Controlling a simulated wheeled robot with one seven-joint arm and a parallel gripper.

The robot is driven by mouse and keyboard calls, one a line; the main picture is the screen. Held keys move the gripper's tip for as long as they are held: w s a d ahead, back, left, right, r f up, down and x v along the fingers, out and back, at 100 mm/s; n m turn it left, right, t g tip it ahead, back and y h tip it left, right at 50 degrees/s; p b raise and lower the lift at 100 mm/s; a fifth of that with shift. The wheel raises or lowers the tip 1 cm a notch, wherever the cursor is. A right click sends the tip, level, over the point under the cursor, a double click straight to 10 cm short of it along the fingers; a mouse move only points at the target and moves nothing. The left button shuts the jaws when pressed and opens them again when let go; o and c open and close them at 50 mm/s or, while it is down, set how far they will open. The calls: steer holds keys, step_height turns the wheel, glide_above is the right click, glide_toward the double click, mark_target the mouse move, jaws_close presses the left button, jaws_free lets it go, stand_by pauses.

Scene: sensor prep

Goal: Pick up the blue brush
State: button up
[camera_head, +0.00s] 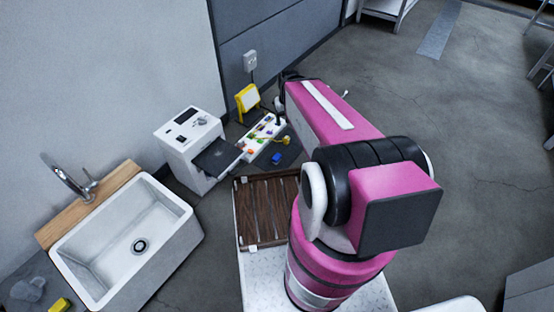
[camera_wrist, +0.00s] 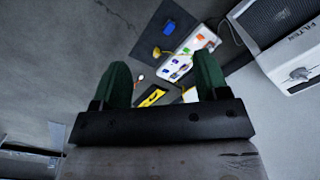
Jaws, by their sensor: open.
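A small blue object (camera_head: 276,158) lies on a dark mat (camera_head: 291,154) in the head view; it is too small to tell its shape for certain, and it is the only clearly separate blue thing. In the wrist view, the blue object (camera_wrist: 169,28) shows on the dark mat (camera_wrist: 150,42) at the top, beyond my fingertips. My gripper (camera_wrist: 162,62) is open, with two green fingers spread apart and nothing held between them. In the head view, my pink arm hides the gripper's fingers.
A white tray (camera_wrist: 196,58) with several small coloured pieces lies beside the mat. A white machine (camera_head: 190,135) with a dark front platform stands left of it, and a yellow stand (camera_head: 247,97) behind. A brown slatted rack (camera_head: 268,207) and a sink (camera_head: 125,235) are nearer.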

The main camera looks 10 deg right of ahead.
steer(key=shift+o, duration=0.3)
steer(key=shift+w+f, duration=0.1)
steer(key=shift+w, duration=0.05)
steer(key=n, duration=2.7)
glide_above(277, 156)
step_height(277, 156, down, 43)
step_height(277, 156, down, 10)
steer(key=shift+r, duration=0.1)
steer(key=c, duration=1.1)
